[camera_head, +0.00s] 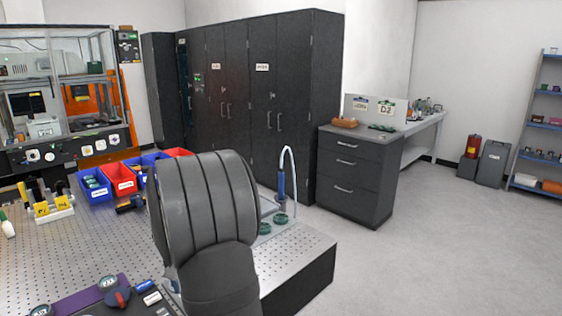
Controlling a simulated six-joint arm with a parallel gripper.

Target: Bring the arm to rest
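My arm (207,225) shows as thick dark grey rounded links in the lower middle of the head view. It rises in front of the perforated optical table (85,240) and hides part of it. My gripper is not in view, so I cannot see its fingers or whether it holds anything.
Blue and red bins (122,179) stand behind the arm at the left. A holder with yellow-labelled tools (52,210) is at the far left. A blue-handled item with a curved hose (282,184) and green round parts (265,228) stand right of the arm. Open floor (430,250) lies right.

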